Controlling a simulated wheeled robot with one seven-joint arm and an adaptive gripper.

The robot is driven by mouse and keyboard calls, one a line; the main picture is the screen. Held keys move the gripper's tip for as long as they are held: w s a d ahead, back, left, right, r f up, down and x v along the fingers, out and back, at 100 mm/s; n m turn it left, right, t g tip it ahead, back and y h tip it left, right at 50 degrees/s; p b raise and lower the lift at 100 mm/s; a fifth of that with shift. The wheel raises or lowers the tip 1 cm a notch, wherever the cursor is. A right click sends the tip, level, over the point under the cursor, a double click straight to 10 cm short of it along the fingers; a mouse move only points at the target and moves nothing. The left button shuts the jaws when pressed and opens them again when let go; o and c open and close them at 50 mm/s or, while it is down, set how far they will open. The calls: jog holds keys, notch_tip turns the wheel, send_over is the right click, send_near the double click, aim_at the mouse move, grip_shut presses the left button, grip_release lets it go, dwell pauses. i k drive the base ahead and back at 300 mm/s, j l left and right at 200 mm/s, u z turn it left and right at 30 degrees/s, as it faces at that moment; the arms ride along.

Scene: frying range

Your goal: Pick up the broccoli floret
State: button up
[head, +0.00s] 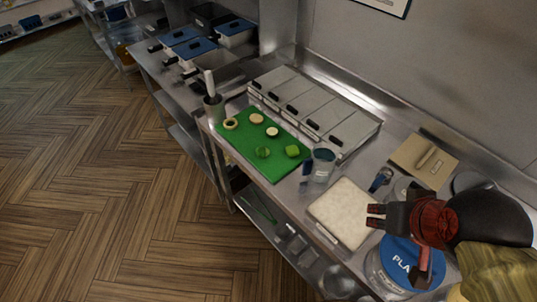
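A green cutting board (237,143) lies on the steel counter and carries several small food pieces. A round green piece (263,152) lies near the board's front edge and may be the broccoli floret; it is too small to be sure. A blockier green piece (292,151) lies to its right. My gripper (371,216) is at the lower right, above the counter near a pale board, well to the right of the green board. Its two dark fingers point left and are apart, with nothing seen between them.
A clear container (322,166) stands at the board's right end. A pale board (338,212) lies between it and my gripper. Lidded steel bins (310,106) line the back. A blue-lidded bucket (399,257) is below my arm. A utensil holder (214,106) stands left.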

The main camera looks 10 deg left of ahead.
aim_at(263, 152)
jog(key=i+j, duration=0.15)
jog(key=j, duration=0.2)
jog(key=i+j, duration=0.15)
jog(key=j, duration=0.2)
jog(key=i+j+z, duration=0.1)
jog(key=j, duration=0.25)
jog(key=i+j, duration=0.15)
jog(key=j, duration=0.2)
jog(key=i+j, duration=0.15)
jog(key=j, duration=0.25)
